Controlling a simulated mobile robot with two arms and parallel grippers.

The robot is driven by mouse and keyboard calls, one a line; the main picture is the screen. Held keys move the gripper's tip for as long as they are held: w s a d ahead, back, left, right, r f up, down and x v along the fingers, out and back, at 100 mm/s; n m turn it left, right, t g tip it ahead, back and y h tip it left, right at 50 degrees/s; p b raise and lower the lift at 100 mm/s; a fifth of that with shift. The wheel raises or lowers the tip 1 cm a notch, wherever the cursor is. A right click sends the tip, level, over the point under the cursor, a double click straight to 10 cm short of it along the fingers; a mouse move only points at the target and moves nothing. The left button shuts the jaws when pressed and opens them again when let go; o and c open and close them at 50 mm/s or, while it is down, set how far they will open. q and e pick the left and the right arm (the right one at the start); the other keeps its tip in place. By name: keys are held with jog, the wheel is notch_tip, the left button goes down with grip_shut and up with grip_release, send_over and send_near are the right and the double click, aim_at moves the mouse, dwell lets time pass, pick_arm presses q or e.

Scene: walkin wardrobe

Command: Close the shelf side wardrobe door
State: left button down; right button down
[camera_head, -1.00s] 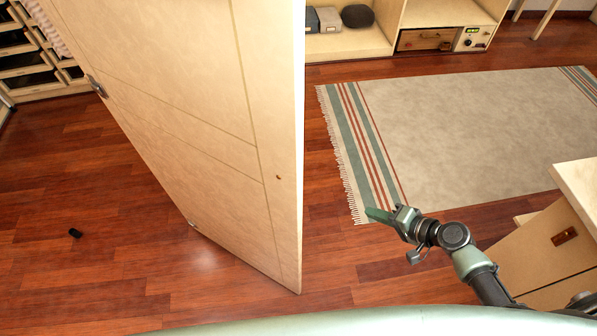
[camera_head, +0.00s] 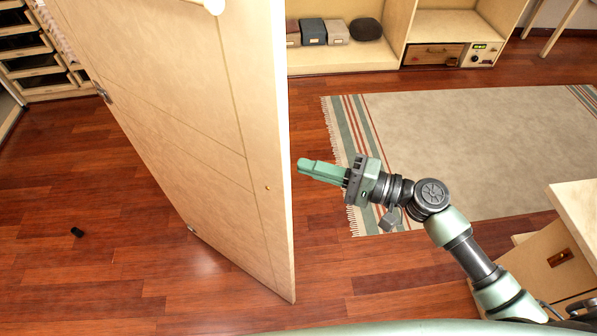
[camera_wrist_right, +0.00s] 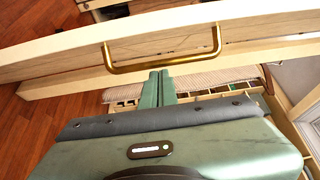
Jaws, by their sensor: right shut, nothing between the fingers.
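The wardrobe door (camera_head: 175,115) is a tall pale wood panel standing ajar at the left, hinged on its far left side. Its near free edge (camera_head: 283,200) faces me. My right gripper (camera_head: 304,167) is shut and empty, its green fingers pointing left beside that edge. In the right wrist view, a brass bar handle (camera_wrist_right: 165,65) crosses a pale wood panel just beyond the fingertips (camera_wrist_right: 158,78). I cannot tell whether they touch it. My left gripper is not in view.
Wardrobe drawers (camera_head: 30,62) stand behind the door at far left. A striped rug (camera_head: 470,140) and low shelf unit (camera_head: 345,58) are to the right. A pale cabinet (camera_head: 575,215) stands beside my right arm.

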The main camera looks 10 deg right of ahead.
jog(key=s+a+p, duration=0.2)
jog(key=s+a, duration=0.1)
jog(key=shift+w, duration=0.1)
jog(key=shift+a, duration=0.1)
dwell(0.3)
